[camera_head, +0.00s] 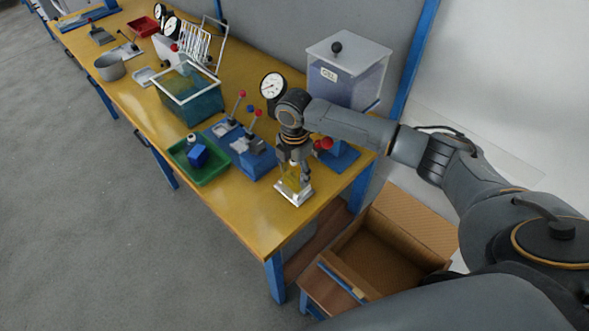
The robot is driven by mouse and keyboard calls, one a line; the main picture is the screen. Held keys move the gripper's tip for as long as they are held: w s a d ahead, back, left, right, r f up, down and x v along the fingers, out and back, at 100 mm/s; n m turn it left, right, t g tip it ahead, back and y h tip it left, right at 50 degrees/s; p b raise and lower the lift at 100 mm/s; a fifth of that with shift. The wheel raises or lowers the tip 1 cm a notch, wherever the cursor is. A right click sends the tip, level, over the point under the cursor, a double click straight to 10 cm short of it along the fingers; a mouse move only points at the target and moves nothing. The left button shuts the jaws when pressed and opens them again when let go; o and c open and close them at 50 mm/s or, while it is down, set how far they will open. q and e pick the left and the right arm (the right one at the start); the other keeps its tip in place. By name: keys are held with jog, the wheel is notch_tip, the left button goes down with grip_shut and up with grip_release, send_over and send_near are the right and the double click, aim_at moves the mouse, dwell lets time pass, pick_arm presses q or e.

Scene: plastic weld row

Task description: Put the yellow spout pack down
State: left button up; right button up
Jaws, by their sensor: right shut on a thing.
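The yellow spout pack (291,181) is upright in my right gripper (294,165), near the right front of the yellow-topped bench (250,221). The gripper points down and is shut on the pack's upper part, and its fingers hide some of it. A silver, plate-like piece (294,196) shows at the pack's lower end, close to the bench top. I cannot tell whether it is a separate holder or part of the pack, or whether it touches the bench. My left gripper is out of view.
Left of the pack stand blue lever clamps (254,159) and a green tray (206,174) with a blue item. A dial gauge (272,86) and a lidded clear bin (345,75) are behind. An open cardboard box (372,262) stands below the bench's right end. The front bench strip is bare.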

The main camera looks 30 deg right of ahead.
jog(key=o, duration=1.2)
jog(key=shift+s, duration=0.1)
jog(key=shift+c, duration=0.2)
notch_tip(320, 180, up, 13)
jog(key=shift+r+b, duration=0.1)
jog(key=shift+b, duration=0.6)
